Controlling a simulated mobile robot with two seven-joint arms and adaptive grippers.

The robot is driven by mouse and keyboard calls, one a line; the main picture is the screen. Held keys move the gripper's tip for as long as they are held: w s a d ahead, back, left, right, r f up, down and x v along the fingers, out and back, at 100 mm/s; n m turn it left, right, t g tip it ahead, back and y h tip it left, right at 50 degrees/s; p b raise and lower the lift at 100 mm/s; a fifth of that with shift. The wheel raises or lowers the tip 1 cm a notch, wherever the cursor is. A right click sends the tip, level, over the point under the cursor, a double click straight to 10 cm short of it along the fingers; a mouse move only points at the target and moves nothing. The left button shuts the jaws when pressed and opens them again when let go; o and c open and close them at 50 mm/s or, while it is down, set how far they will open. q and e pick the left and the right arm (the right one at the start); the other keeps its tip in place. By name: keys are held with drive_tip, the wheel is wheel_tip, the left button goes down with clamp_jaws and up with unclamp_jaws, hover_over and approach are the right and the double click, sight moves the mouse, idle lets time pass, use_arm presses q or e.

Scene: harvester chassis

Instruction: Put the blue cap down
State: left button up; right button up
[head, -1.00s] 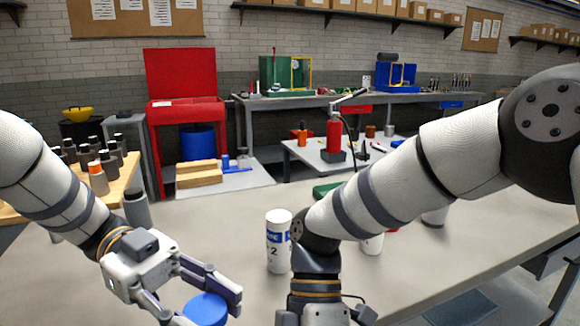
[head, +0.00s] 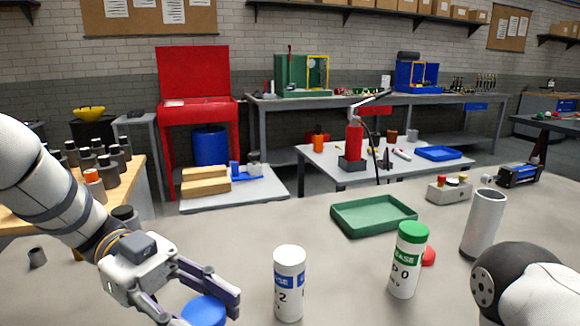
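The blue cap (head: 205,311) is a round disc at the bottom of the head view. My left gripper (head: 208,300) has its fingers on both sides of the cap, and the cap sits between them. Its lower part is cut off by the frame edge, so I cannot tell whether it touches the table. A white canister with a blue label (head: 289,284) stands upright without a visible cap, to the right of the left gripper. My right gripper is out of view; only a part of the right arm shows at bottom right.
A white canister with a green cap (head: 408,262) stands at the right, with a red cap (head: 429,256) behind it. A grey cylinder (head: 483,224), an empty green tray (head: 374,214) and a button box (head: 449,190) also stand on the table (head: 240,246). The table between the tray and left gripper is clear.

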use_arm(q)
drive_tip(key=shift+w, duration=0.1)
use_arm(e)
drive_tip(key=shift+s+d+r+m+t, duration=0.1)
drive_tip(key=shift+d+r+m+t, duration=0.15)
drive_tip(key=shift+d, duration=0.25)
use_arm(q)
drive_tip(key=shift+a+r, duration=0.1)
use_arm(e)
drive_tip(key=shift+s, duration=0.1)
use_arm(q)
drive_tip(key=m+g+y, duration=0.2)
drive_tip(key=g, duration=0.1)
drive_tip(key=shift+m, duration=0.4)
drive_tip(key=shift+m+g+y, duration=1)
drive_tip(key=shift+y, duration=0.1)
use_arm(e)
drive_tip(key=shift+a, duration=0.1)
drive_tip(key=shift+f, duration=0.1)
